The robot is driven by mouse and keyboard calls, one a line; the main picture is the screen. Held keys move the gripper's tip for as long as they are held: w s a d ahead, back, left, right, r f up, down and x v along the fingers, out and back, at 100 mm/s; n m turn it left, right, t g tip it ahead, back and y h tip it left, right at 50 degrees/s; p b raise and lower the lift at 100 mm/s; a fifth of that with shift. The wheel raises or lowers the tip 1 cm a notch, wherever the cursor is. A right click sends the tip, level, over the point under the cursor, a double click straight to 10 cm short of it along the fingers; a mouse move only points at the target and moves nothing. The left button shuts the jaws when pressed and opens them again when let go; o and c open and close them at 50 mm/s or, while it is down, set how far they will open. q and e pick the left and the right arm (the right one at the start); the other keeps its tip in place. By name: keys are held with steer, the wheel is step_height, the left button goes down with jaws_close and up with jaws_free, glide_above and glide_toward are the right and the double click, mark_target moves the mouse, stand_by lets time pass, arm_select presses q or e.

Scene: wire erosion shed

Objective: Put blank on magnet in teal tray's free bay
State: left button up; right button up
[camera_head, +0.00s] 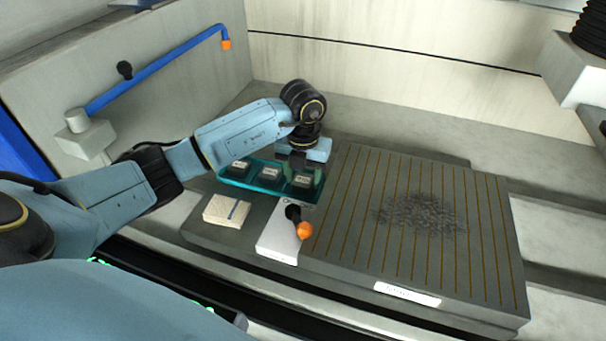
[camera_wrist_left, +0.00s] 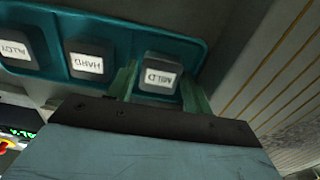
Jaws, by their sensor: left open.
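The teal tray (camera_head: 268,188) lies left of the magnet, and its rim also shows in the left wrist view (camera_wrist_left: 205,40). A dark block sits in each of its three bays; the rightmost is a blank labelled MILD (camera_head: 303,181), also in the left wrist view (camera_wrist_left: 160,77). My left gripper (camera_head: 297,165) points down over that bay. Its fingers (camera_wrist_left: 160,88) stand open on either side of the MILD blank. The magnet (camera_head: 345,205) is a grey plate with brass stripes; no blank shows on it, only a dark granular patch. My right gripper is out of view.
A beige pad (camera_head: 226,211) lies in front of the tray. A blue pipe (camera_head: 155,67) and a machine head (camera_head: 575,72) overhang the sides. Space above the magnet is clear.

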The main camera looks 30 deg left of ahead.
mark_target(303, 179)
arm_select(q)
step_height(303, 179, up, 12)
steer(key=p, duration=0.1)
steer(key=shift+r, duration=0.15)
stand_by(0.4)
